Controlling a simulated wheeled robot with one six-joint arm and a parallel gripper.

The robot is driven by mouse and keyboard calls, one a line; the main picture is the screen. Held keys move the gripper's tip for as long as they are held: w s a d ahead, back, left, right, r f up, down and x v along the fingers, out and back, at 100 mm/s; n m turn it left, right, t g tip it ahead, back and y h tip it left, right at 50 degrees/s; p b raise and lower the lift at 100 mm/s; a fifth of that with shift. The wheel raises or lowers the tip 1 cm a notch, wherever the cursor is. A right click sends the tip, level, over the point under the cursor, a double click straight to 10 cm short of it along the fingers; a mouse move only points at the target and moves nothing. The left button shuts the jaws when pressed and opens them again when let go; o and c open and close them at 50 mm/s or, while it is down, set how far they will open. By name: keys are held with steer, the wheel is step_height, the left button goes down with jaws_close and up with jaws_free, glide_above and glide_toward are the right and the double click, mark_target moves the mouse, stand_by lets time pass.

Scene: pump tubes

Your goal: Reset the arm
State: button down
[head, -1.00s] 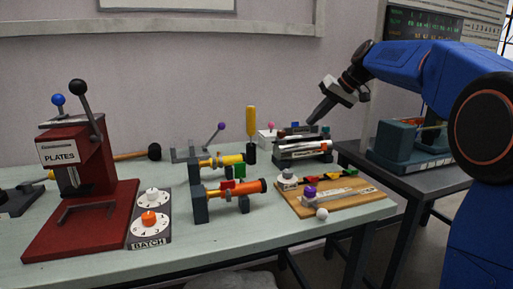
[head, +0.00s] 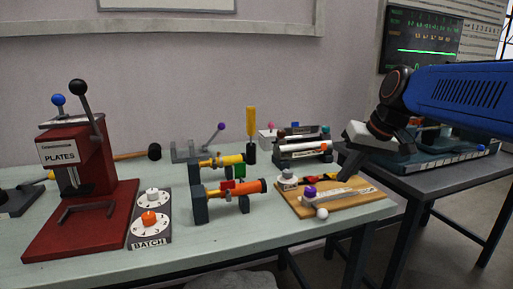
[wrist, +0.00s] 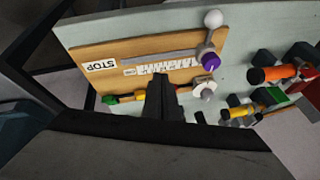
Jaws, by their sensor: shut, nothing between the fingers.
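My blue arm reaches in from the right in the head view. My gripper (head: 349,165) points down and left near the right back edge of the wooden board, shut and empty. In the wrist view my gripper (wrist: 160,85) shows as dark closed fingers over the edge of the wooden board (wrist: 90,48). The board (head: 345,205) carries a purple knob (head: 309,192), a ruled scale, a STOP label and coloured pieces. Whether the fingertips touch the board I cannot tell.
A red PLATES press (head: 75,165) and a BATCH dial box (head: 150,218) stand at the left. Orange (head: 235,188) and yellow (head: 222,160) tubes sit mid-table. A grey-white device (head: 303,145) stands behind the board. A second table (head: 440,170) is at the right.

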steer(key=s+d+f+h, duration=0.1)
steer(key=s+d+f, duration=0.1)
steer(key=s+f, duration=0.7)
steer(key=s+d+f+m+h, duration=0.1)
steer(key=s+d+f+h, duration=0.1)
steer(key=s+f, duration=0.7)
steer(key=s+d, duration=0.1)
steer(key=s, duration=0.4)
steer(key=shift+d+f, duration=0.15)
steer(key=shift+f, duration=0.1)
steer(key=shift+r, duration=0.1)
